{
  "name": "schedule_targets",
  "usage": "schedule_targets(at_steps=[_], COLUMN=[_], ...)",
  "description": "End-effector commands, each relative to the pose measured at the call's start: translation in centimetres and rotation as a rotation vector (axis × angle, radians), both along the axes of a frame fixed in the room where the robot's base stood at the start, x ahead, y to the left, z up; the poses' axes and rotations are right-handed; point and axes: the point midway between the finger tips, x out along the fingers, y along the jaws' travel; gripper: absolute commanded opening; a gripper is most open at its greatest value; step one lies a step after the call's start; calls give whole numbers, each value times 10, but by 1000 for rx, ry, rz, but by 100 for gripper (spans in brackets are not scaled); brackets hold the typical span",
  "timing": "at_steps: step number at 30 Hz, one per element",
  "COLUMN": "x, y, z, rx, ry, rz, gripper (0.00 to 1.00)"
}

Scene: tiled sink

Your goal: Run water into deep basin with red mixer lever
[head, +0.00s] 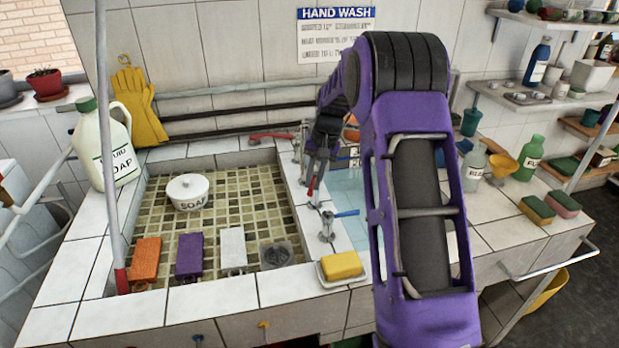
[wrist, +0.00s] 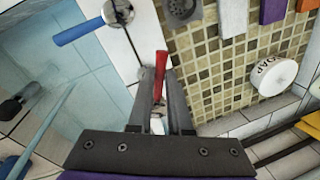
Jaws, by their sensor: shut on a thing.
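My gripper (head: 316,176) reaches down at the divider between the two basins and is shut on a red lever (head: 311,187). In the wrist view, the red lever (wrist: 161,70) stands between the two fingers (wrist: 159,85), its far end sticking out past them. A mixer with a blue lever (head: 347,213) stands nearer on the same divider; the blue lever also shows in the wrist view (wrist: 78,32). The pale-blue tiled basin (wrist: 100,88) is on the right in the head view, largely hidden by my arm. I cannot tell whether water runs.
The brown-tiled basin (head: 235,190) on the left holds a white soap bowl (head: 187,192) and several coloured blocks. Another red lever (head: 270,136) is at its back wall. A yellow sponge (head: 341,266) lies on a dish by the front rim. A soap jug (head: 118,150) stands left.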

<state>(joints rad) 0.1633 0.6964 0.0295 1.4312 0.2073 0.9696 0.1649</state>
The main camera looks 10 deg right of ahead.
Motion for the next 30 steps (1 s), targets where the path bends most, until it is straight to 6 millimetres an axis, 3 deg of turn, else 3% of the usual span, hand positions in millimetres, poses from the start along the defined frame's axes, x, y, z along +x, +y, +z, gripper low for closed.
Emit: schedule_targets(at_steps=[9,23,24,28,30], x=[-1,-1,-1,-1,-1], y=[-5,-6,-6,-6,-6], z=[1,0,0,0,0], rx=[-2,-2,-2,-1,-1], ry=[-1,-1,-1,0,0], rz=[95,106,106,106,106], gripper=[0,0,21,44,47])
